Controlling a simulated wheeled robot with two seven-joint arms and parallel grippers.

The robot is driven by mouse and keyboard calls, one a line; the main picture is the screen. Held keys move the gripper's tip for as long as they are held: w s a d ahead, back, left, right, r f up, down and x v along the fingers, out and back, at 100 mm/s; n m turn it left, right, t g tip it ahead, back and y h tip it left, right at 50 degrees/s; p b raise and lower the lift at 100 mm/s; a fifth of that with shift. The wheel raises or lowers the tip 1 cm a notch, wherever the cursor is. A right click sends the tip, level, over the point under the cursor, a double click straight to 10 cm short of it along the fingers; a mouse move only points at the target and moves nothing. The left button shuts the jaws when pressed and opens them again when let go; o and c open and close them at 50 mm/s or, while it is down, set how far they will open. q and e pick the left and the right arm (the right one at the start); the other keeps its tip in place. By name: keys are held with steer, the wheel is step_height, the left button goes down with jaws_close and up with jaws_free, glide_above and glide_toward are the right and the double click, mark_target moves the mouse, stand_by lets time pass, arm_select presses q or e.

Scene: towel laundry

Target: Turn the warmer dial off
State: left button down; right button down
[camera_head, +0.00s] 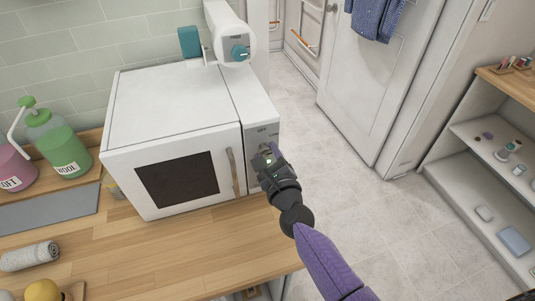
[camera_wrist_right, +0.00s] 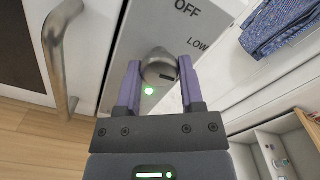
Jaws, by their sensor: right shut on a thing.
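The towel warmer (camera_head: 180,120) is a white box with a dark window, standing on the wooden counter. Its dial (camera_wrist_right: 158,68) is a grey metal knob on the right-hand front panel, with OFF and LOW marked above it in the right wrist view. The dial's dark mark faces lower right, away from OFF. My left gripper is not in view.
The warmer's door handle (camera_head: 232,173) is just left of the dial. Green (camera_head: 58,150) and pink bottles stand at the left, with a rolled grey towel (camera_head: 30,256) in front. Open floor and a shelf unit (camera_head: 480,150) are at the right.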

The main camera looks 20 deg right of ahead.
steer(key=n, duration=0.3)
steer(key=shift+n, duration=0.4)
steer(key=n+p, duration=0.1)
steer(key=n, duration=0.3)
steer(key=shift+r+n, duration=0.1)
steer(key=shift+n, duration=0.2)
steer(key=n+p, duration=0.1)
steer(key=n, duration=0.3)
steer(key=n+p, duration=0.1)
steer(key=n, duration=0.3)
steer(key=shift+n, duration=0.5)
steer(key=shift+c, duration=1.1)
jaws_free()
